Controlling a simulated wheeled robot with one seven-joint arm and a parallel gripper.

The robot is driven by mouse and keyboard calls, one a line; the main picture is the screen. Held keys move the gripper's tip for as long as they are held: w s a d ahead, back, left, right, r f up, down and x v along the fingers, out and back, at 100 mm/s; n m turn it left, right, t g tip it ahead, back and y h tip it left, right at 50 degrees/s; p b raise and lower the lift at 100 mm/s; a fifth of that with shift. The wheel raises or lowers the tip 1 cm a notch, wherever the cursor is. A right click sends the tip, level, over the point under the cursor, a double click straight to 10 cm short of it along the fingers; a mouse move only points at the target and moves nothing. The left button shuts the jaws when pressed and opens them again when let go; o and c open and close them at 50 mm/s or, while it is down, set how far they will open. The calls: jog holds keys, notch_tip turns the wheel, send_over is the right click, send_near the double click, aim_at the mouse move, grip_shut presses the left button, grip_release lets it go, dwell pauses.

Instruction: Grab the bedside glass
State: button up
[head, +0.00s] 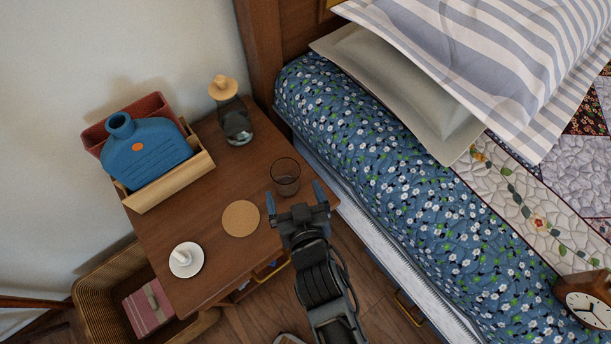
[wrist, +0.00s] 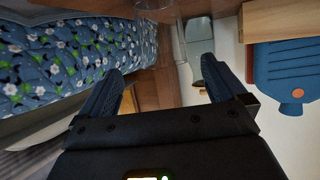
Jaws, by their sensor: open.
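The bedside glass (head: 285,177) is a clear, dark-tinted tumbler standing upright on the wooden nightstand (head: 190,220), near its right edge by the bed. My gripper (head: 295,195) is open at the front right of the nightstand, with its two blue fingers spread close to the near side of the glass in the head view. Nothing is held between the fingers. In the wrist view my gripper (wrist: 160,80) also shows open and empty. A clear shape at the top edge there, beyond the fingertips, seems to be the glass (wrist: 180,15), partly cut off.
A cork coaster (head: 241,218) lies beside the glass. A stoppered carafe (head: 235,121) stands behind. A blue hot-water bottle (head: 147,155) sits in a wooden holder, and a white saucer (head: 186,260) is at front left. The bed (head: 390,175) borders the right side.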

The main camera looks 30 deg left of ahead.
aim_at(284, 167)
jog(key=x, duration=0.2)
jog(key=shift+w+a, duration=0.15)
jog(key=shift+a, duration=0.1)
jog(key=shift+f+x, duration=0.15)
jog(key=shift+x, duration=1.2)
jog(key=shift+f+x, duration=0.1)
jog(key=shift+x, duration=1.25)
jog(key=shift+c, duration=0.5)
jog(key=c, duration=1.1)
